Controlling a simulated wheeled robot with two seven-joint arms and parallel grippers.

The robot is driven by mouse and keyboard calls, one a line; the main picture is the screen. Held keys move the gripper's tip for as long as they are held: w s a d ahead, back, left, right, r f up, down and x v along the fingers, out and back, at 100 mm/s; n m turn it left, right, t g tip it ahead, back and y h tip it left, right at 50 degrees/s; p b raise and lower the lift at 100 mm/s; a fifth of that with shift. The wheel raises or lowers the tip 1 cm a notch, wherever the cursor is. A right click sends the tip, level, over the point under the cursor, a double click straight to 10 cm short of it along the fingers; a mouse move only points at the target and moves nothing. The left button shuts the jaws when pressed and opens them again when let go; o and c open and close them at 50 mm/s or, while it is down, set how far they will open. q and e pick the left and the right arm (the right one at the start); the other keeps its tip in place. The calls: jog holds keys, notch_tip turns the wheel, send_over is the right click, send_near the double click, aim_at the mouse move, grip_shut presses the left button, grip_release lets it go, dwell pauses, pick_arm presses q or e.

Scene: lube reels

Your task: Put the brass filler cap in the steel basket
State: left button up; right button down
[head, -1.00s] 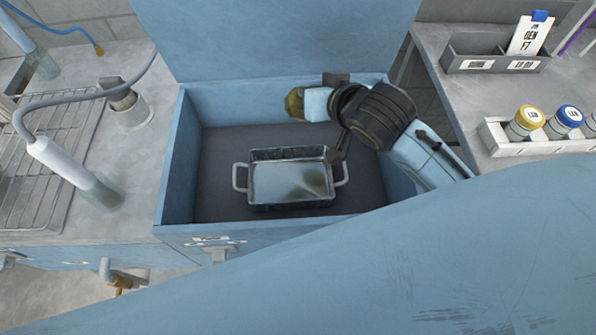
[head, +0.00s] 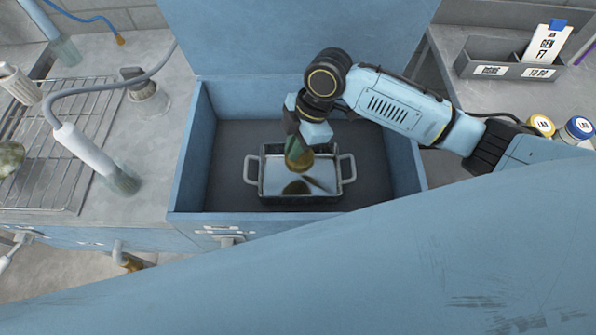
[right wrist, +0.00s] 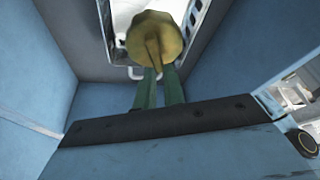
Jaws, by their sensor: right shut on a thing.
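The brass filler cap (head: 299,156) is held in my right gripper (head: 293,128), which points down over the steel basket. The cap also shows in the right wrist view (right wrist: 155,38), gripped between the two green fingers (right wrist: 159,88). The steel basket (head: 348,170) is a shiny rectangular pan with a handle at each end. It sits on the dark floor of an open blue box. The cap appears above the basket's interior, with its reflection below on the shiny bottom. My left gripper is not in view.
The blue box (head: 196,150) has walls around the basket and a raised lid (head: 300,40) behind. A wire rack (head: 60,150) and a hose with a white nozzle (head: 85,150) lie on the left counter. A grey label bin (head: 490,66) and capped jars (head: 577,128) stand on the right.

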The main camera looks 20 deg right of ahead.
notch_tip(320, 180, down, 9)
jog(key=shift+r+b, duration=0.1)
jog(key=shift+b, duration=0.35)
jog(key=c, duration=1.5)
grip_release()
jog(key=p+v, duration=0.1)
jog(key=v, duration=1.1)
